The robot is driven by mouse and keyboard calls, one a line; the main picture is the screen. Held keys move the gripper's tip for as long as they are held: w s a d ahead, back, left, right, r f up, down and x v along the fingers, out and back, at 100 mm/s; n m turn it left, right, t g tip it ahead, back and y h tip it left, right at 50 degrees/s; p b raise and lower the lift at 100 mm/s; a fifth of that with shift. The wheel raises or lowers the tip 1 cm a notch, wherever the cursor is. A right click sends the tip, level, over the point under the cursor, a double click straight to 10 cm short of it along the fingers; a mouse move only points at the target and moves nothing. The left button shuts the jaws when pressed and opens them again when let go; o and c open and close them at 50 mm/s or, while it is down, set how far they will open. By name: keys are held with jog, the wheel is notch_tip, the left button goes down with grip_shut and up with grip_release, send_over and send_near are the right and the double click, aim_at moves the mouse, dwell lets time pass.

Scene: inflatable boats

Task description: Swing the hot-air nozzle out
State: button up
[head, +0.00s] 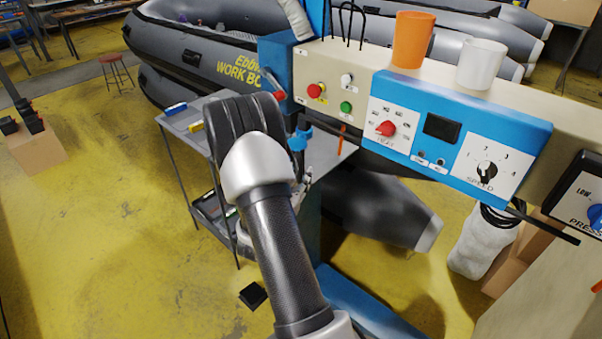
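The hot-air nozzle cannot be made out for certain in the head view. A beige and blue machine with a control panel (455,130) stands at the right. Its blue box has a red HEAT knob (386,128) and a black SPEED dial (487,171). A small blue part (299,139) and some grey metal parts show below the panel's left end, partly behind my arm; I cannot tell whether they belong to the nozzle. My arm rises from the bottom middle and covers that area. My gripper is not visible.
An orange cup (412,40) and a white cup (482,64) stand on top of the machine. A grey metal cart (180,121) stands left of my arm. Inflatable boats (205,55) lie behind. Yellow floor at the left is mostly clear, with a cardboard box (37,148) there.

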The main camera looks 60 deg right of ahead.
jog(key=v, duration=1)
